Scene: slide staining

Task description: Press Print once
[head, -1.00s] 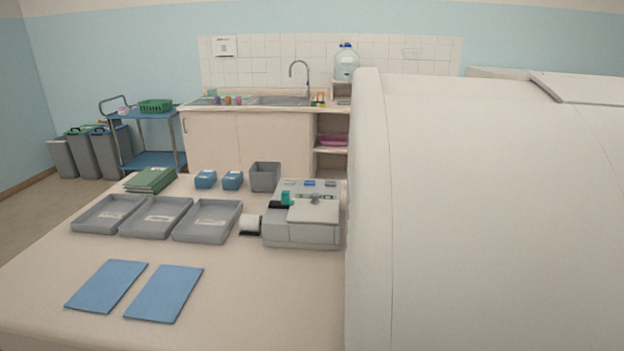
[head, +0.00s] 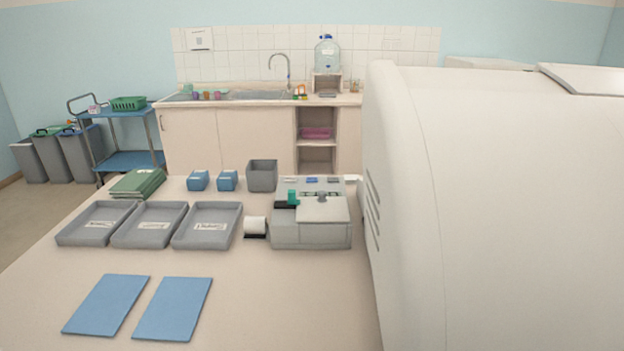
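A grey machine (head: 311,234) with a lighter lid (head: 322,209) stands on the table, left of the large white housing. A small teal part (head: 292,197) sits on its left side. Small white, blue and grey pieces (head: 312,180) show along its back; I cannot read any label, so I cannot tell which part is Print. A white roll (head: 255,226) on a dark base is at its left. Neither of my grippers is in view.
A large white housing (head: 500,220) fills the right side. Three grey trays (head: 150,226), two blue mats (head: 172,309), green cloths (head: 138,184), two small blue boxes (head: 227,181) and a grey bin (head: 262,176) are on the table (head: 280,300). The front middle is clear.

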